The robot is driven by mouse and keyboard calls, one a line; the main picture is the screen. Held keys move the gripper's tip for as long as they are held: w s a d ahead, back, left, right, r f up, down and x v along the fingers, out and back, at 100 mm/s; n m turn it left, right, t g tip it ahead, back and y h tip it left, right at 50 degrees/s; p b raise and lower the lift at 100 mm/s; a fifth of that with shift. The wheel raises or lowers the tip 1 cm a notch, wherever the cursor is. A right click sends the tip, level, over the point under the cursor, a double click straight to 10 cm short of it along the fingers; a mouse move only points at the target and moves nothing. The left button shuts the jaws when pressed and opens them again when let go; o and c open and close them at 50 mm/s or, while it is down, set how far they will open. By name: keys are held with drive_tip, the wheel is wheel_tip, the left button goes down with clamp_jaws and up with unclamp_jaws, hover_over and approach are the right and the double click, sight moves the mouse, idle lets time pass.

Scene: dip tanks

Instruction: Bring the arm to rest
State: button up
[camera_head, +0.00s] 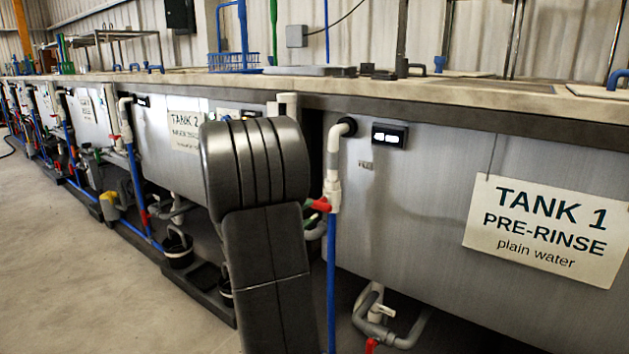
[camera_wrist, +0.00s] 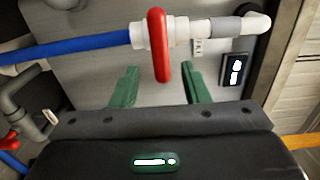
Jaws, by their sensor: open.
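In the wrist view my gripper (camera_wrist: 160,67) is open, its two green fingers spread apart. The near end of a red valve handle (camera_wrist: 160,45) shows between the fingers, with no finger seen shut on it. The handle lies across a white pipe fitting on a blue pipe (camera_wrist: 80,46). In the head view my dark arm (camera_head: 262,220) stands bent in front of the tanks and hides most of the gripper. The red handle (camera_head: 319,204) shows just right of the arm, pointing left from the upright pipe (camera_head: 333,165).
Tank 1 (camera_head: 425,200), with its pre-rinse sign (camera_head: 546,231), is close on the right. A black indicator box (camera_head: 390,136) sits beside the pipe elbow. Grey drain piping (camera_head: 385,315) is low down. Tank 2 (camera_head: 158,150) stands further left. Open floor (camera_head: 70,260) lies at the left.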

sight(317, 206)
drive_tip(key=b+x, duration=0.1)
drive_tip(key=x, duration=0.7)
drive_tip(key=shift+w+d+b, duration=0.1)
drive_tip(key=shift+b, duration=0.3)
drive_tip(key=p+v, duration=0.4)
drive_tip(key=v, duration=1)
drive_tip(key=b+x, duration=0.3)
drive_tip(key=x, duration=1.1)
drive_tip(key=shift+r, duration=0.2)
drive_tip(key=shift+r+n+p, duration=0.2)
drive_tip(key=shift+n+p, duration=0.7)
drive_tip(key=shift+n, duration=0.3)
drive_tip(key=shift+f+n+p, duration=0.1)
drive_tip(key=shift+n+p, duration=1.15)
drive_tip(key=shift+n, duration=0.45)
